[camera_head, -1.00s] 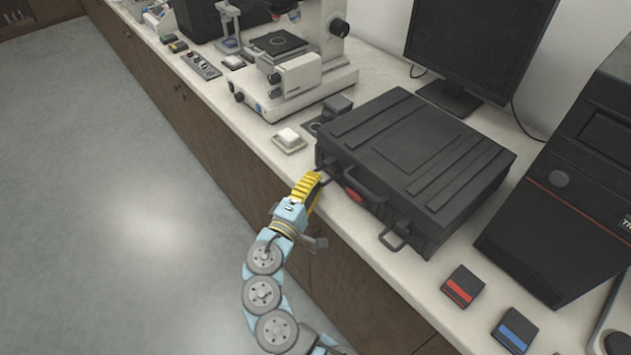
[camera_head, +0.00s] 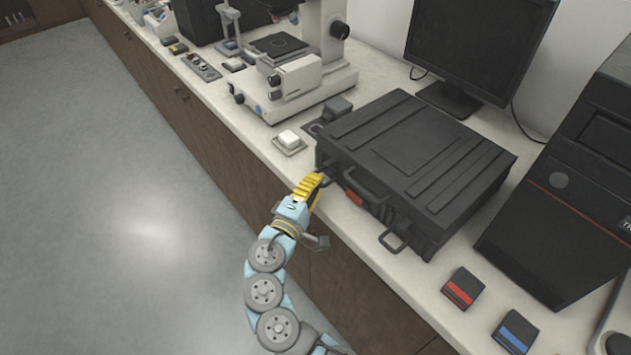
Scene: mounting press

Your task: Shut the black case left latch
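The black case (camera_head: 430,155) lies flat on the counter with its lid down. Its front face, with a carry handle (camera_head: 366,184) and a red tag (camera_head: 353,197), faces the counter's front edge. I cannot tell whether the fingers are open or shut.
A microscope (camera_head: 300,75) and a small white-topped block (camera_head: 289,140) stand left of the case. A monitor (camera_head: 480,45) is behind it and a black computer tower (camera_head: 570,190) to the right. Red-striped (camera_head: 462,289) and blue-striped (camera_head: 514,331) boxes lie at the front right.

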